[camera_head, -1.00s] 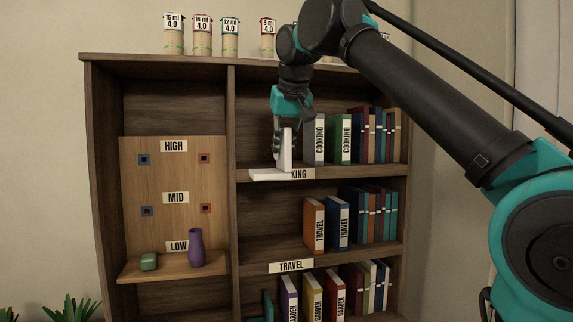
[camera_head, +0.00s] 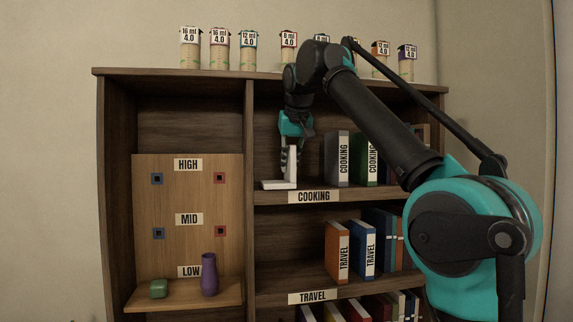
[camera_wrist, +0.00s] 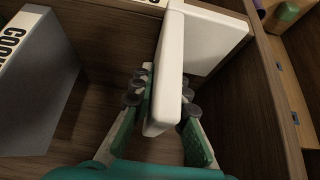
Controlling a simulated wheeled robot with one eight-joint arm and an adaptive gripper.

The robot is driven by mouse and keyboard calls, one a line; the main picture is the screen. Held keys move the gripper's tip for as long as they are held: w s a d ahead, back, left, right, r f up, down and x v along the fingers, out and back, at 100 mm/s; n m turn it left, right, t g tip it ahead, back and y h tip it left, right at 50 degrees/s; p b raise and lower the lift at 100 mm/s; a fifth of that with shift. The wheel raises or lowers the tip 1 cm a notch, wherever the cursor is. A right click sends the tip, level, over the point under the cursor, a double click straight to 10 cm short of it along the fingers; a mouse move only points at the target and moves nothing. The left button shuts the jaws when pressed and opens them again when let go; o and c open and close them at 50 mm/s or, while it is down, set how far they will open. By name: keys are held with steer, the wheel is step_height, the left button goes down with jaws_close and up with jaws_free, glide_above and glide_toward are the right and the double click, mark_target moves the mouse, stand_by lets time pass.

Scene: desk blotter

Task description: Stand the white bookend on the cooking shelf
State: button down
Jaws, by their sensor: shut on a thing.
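The white bookend (camera_head: 292,167) is upright at the left end of the cooking shelf (camera_head: 268,198), its flat foot (camera_head: 272,185) pointing left. The foot is at the level of the shelf's front edge; I cannot tell whether it touches the board. My gripper (camera_head: 289,158) comes down from above and is shut on the bookend's upright plate. In the wrist view, my gripper's fingers (camera_wrist: 163,97) lie on both sides of the plate (camera_wrist: 168,70), and the foot (camera_wrist: 215,40) spreads to the right.
A grey cooking book (camera_head: 337,160) and a green one (camera_head: 366,165) stand right of the bookend, with a gap between. The cabinet's upright divider (camera_head: 249,150) is close on the left. Jars (camera_head: 249,50) line the cabinet top. Travel books (camera_head: 338,250) stand below.

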steer(key=shift+w+a, duration=0.25)
steer(key=shift+w, duration=0.65)
steer(key=shift+w+a, duration=0.25)
steer(key=shift+w, duration=0.6)
steer(key=shift+w+a, duration=0.25)
steer(key=shift+w, duration=0.65)
steer(key=shift+s+f, duration=0.1)
steer(key=c, duration=1.5)
jaws_free()
steer(key=shift+f, duration=0.1)
